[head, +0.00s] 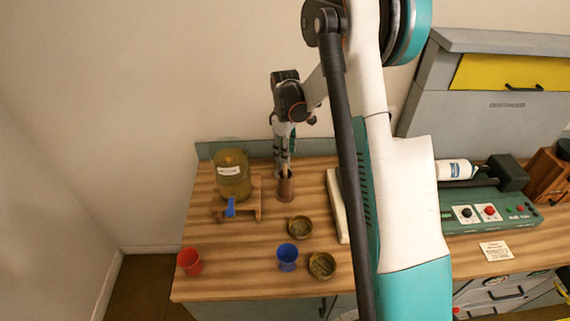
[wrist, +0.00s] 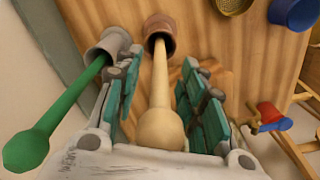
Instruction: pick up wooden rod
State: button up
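The wooden rod (wrist: 160,90) is pale, with a bulbous end close to the wrist camera. Its far end stands in a brown cup (wrist: 160,32); this cup also shows on the table in the head view (head: 285,192). My gripper (wrist: 161,65) is open, with one teal-padded finger on each side of the rod and visible gaps between. In the head view my gripper (head: 283,155) points down just above the brown cup, and the rod is mostly hidden there.
A grey cup (wrist: 113,43) holding a green-ended stick (wrist: 60,112) stands close beside my left finger. A dispenser jar (head: 233,178) on a wooden stand is left. Brass dishes (head: 300,228), a blue cup (head: 288,256) and a red cup (head: 190,262) stand in front.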

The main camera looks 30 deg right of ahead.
grip_shut()
